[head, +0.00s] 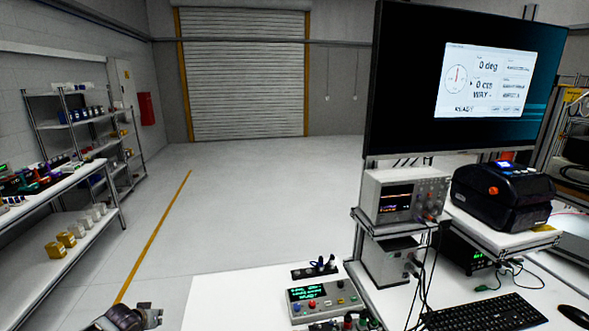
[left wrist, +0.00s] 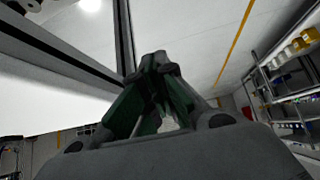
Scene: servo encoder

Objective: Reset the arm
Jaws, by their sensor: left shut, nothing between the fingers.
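My left arm shows at the bottom left of the head view, with the left gripper (head: 150,315) low beside the white table's left edge. In the left wrist view the left gripper (left wrist: 160,62) is shut, its fingertips together and nothing held between them. My right gripper is in neither view. A control box (head: 322,300) with a green-lit display and coloured buttons sits on the table. A monitor (head: 465,85) shows a dial, "0 deg" and "READY".
An oscilloscope (head: 405,196) and a black label printer (head: 502,195) stand on the right bench. A keyboard (head: 485,315) and mouse (head: 576,316) lie in front. Shelves (head: 85,130) line the left wall. The floor (head: 240,200) between is open.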

